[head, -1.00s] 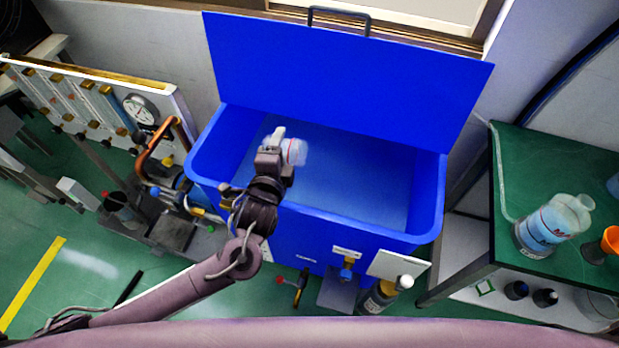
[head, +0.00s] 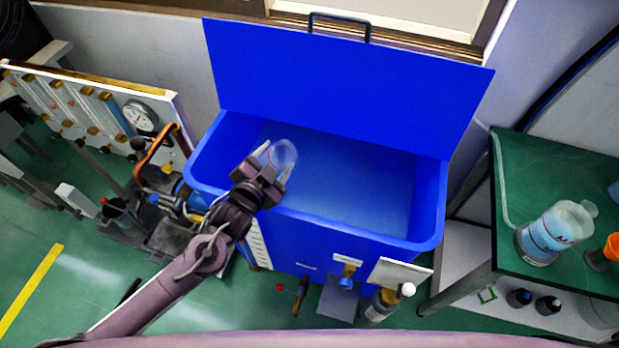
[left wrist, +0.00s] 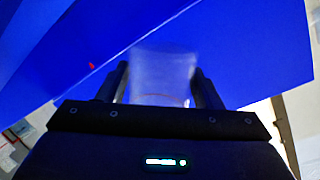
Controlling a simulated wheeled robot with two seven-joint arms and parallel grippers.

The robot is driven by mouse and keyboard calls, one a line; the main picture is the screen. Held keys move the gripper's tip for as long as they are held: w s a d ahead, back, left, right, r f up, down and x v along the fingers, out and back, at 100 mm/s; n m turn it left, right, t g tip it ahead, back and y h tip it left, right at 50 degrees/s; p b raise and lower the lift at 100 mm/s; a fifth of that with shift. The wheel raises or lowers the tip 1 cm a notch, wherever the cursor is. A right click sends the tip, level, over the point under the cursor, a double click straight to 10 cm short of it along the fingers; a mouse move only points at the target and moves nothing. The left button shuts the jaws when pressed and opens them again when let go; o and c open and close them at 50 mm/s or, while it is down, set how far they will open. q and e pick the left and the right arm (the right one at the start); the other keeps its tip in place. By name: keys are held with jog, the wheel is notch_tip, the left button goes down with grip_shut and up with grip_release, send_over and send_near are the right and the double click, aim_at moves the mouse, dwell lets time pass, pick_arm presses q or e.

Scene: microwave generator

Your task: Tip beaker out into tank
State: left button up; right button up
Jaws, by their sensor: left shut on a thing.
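The blue tank (head: 345,225) stands open in the middle of the head view, its blue lid (head: 340,85) raised at the back. My left gripper (head: 268,165) is over the tank's left part, near its front rim. It is shut on a clear beaker (head: 283,157), which looks tilted in the head view. The beaker also shows between the fingers in the left wrist view (left wrist: 162,75). I cannot make out any liquid in it. My right gripper is not in view.
A green table (head: 520,180) at the right bears a large bottle with bluish contents (head: 550,236) and an orange funnel (head: 606,250). A panel with tubes and a gauge (head: 95,105) stands at the left. A bottle (head: 377,306) stands before the tank.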

aim_at(259, 160)
pick_arm(q)
jog(key=shift+a+f+n, duration=0.35)
jog(key=shift+n, duration=0.05)
jog(key=shift+w+a+f+n+h, duration=0.2)
jog(key=shift+a+n+h, duration=0.1)
jog(key=shift+n, duration=0.1)
jog(key=shift+w+a+r+n+h+p, duration=0.15)
jog(key=shift+a+n+h+p, duration=0.1)
jog(key=shift+a+n, duration=0.25)
jog(key=shift+w+a+r+n+h+p, duration=0.1)
jog(key=shift+a+n+h, duration=0.15)
jog(key=shift+n, duration=0.45)
jog(key=shift+w+a+f+n+h, duration=0.15)
jog(key=shift+a+f+n+h, duration=0.25)
jog(key=shift+n, duration=0.6)
jog(key=shift+r, duration=0.1)
notch_tip(259, 160, up, 5)
jog(key=p, duration=0.4)
jog(key=shift+p, duration=0.3)
